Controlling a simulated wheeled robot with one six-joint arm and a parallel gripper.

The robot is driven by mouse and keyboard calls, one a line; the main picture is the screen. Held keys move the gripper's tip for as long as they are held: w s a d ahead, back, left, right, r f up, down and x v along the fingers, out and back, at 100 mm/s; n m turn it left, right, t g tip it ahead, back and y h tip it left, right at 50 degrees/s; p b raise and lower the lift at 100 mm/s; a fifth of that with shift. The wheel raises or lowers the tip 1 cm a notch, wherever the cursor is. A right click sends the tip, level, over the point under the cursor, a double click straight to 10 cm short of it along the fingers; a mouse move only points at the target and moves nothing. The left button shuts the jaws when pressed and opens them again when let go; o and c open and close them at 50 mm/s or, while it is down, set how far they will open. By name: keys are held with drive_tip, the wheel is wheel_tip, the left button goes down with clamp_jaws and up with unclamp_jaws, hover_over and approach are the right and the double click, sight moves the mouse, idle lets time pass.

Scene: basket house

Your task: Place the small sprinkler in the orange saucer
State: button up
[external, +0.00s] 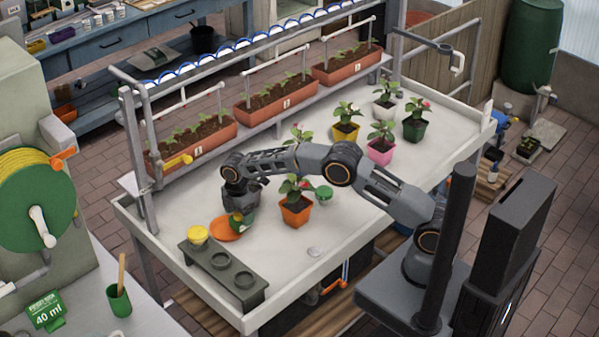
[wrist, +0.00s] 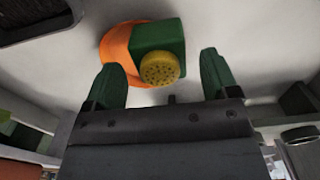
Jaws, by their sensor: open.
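The small sprinkler (wrist: 172,38) is a green block with a yellow perforated head. In the wrist view it is over the right part of the orange saucer (wrist: 117,52). In the external view the saucer (external: 222,231) lies on the white table top, and the sprinkler (external: 243,224) is at its right side, partly hidden by my gripper (external: 238,212). In the wrist view my gripper (wrist: 160,84) is open, with one dark green fingertip to each side of the sprinkler and a visible gap at both. Whether the sprinkler's base rests fully inside the saucer, I cannot tell.
A dark rack (external: 222,270) with a yellow-topped jar (external: 198,235) stands in front of the saucer. Several planters line the back. The table's front right is mostly clear.

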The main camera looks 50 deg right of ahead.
sight(239, 214)
wheel_tip(239, 214, up, 10)
drive_tip(key=s+d+r+m+t, duration=0.1)
drive_tip(key=s+d+r+m, duration=0.4)
drive_tip(key=d+r, duration=0.35)
drive_tip(key=s+d+r+m+t, duration=0.2)
drive_tip(key=s+d+m, duration=0.6)
drive_tip(key=s+d, duration=0.5)
drive_tip(key=s+d+f+m, duration=0.1)
drive_tip(key=s+f+m, duration=0.1)
drive_tip(key=s, duration=0.4)
drive_tip(key=s+d+f+m, duration=0.1)
drive_tip(key=s+f+m, duration=0.1)
drive_tip(key=s, duration=0.4)
drive_tip(key=shift+s+f+m, duration=0.35)
drive_tip(key=shift+s+m, duration=0.05)
drive_tip(key=shift+m, duration=0.1)
drive_tip(key=shift+d, duration=0.1)
wheel_tip(239, 214, up, 3)
drive_tip(key=shift+f+t+p, duration=0.1)
drive_tip(key=shift+t+p, duration=0.2)
drive_tip(key=shift+p, duration=0.95)
